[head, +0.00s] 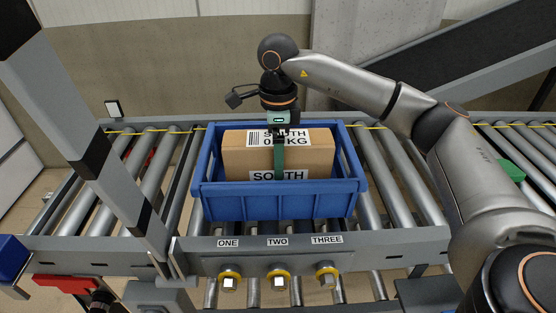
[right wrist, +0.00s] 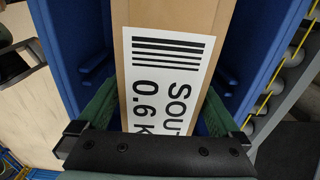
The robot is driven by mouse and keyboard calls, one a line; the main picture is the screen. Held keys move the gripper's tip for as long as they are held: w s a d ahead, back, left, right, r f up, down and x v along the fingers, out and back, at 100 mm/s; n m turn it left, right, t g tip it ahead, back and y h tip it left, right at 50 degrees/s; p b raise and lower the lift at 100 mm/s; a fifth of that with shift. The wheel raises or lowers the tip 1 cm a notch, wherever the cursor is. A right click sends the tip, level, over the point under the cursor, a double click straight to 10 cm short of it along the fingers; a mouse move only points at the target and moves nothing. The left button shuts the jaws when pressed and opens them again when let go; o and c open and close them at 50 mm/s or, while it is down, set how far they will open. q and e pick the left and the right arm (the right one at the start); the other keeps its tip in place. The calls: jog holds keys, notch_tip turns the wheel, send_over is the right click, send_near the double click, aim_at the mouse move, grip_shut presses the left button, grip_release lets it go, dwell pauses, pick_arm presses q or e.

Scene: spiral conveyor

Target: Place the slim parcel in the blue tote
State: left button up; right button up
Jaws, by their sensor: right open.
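The slim parcel (head: 240,160), a brown carton with white SOUTH labels, stands inside the blue tote (head: 280,206). Its top shows above the tote's rim. My right gripper (head: 279,172) points down over the middle of the parcel, with a green finger in front of its near face. In the right wrist view the open green fingers (right wrist: 157,110) straddle the parcel (right wrist: 122,70), one on each side. Whether either finger touches it is hard to tell. The tote wall (right wrist: 66,50) shows beside it. The parcel's base is hidden in the tote. My left gripper is out of view.
The tote sits on a roller conveyor (head: 395,190). Bare rollers (head: 140,170) lie to its left. Buttons (head: 278,280) labelled ONE, TWO and THREE line the front rail. A grey and black banded bar (head: 95,130) rises at the left. A dark belt (head: 470,65) slopes behind my right arm.

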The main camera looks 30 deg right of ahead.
notch_tip(320, 180, up, 10)
jog(key=shift+r+p, duration=0.1)
jog(key=shift+p, duration=0.5)
